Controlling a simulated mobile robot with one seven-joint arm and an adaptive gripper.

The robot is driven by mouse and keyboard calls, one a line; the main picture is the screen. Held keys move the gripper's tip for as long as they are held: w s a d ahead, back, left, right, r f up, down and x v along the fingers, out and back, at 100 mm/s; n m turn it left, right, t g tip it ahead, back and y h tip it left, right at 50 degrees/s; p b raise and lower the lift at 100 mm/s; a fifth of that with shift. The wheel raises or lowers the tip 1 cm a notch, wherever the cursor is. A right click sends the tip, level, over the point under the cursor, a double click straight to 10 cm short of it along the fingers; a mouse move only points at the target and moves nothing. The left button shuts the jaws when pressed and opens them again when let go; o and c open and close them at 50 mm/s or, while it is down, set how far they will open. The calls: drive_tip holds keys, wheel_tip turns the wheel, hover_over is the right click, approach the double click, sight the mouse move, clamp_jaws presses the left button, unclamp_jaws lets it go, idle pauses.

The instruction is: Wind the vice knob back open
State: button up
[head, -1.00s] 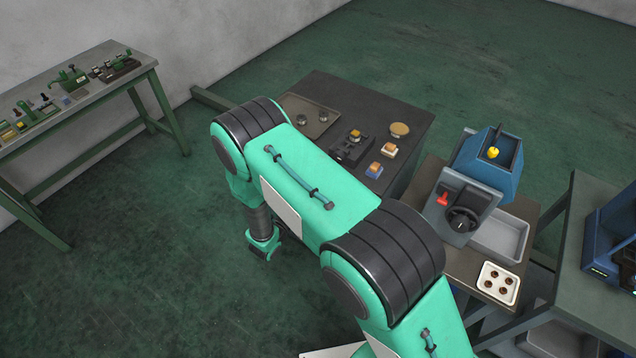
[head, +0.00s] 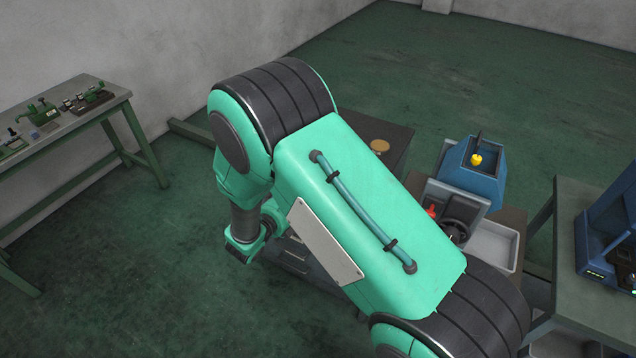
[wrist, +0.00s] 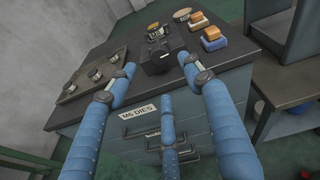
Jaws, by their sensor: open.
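The small black vice (wrist: 162,58) sits near the front edge of the dark bench top (wrist: 225,68) in the wrist view. A dark piece with a yellowish top sits on it. The vice knob cannot be told apart at this size. In the head view my arm hides the vice. My gripper (wrist: 160,76) shows in the wrist view with its blue fingers spread wide and nothing between them. The fingers point toward the vice and the bench front and are apart from the vice.
Left of the vice is a tray (wrist: 68,99) with several round dies. Right of it are an orange-topped block (wrist: 197,19) and a blue-and-orange block (wrist: 214,44). Drawers labelled M6 DIES (wrist: 139,113) face me. A blue machine (head: 470,170) stands right in the head view.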

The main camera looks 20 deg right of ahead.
drive_tip(key=s+r+m+y+b, duration=0.1)
drive_tip(key=m, duration=0.1)
drive_tip(key=s+r+m+y+b, duration=0.1)
drive_tip(key=m, duration=0.1)
drive_tip(key=shift+r+b, duration=0.2)
drive_tip(key=shift+b, duration=0.2)
drive_tip(key=shift+w, duration=0.15)
drive_tip(key=b+x, duration=0.1)
drive_tip(key=x, duration=0.8)
drive_tip(key=b+x, duration=0.1)
drive_tip(key=x, duration=0.3)
drive_tip(key=shift+w+d+f+b, duration=0.1)
drive_tip(key=shift+d+f+b, duration=0.1)
drive_tip(key=shift+f+b, duration=0.15)
drive_tip(key=c, duration=1.1)
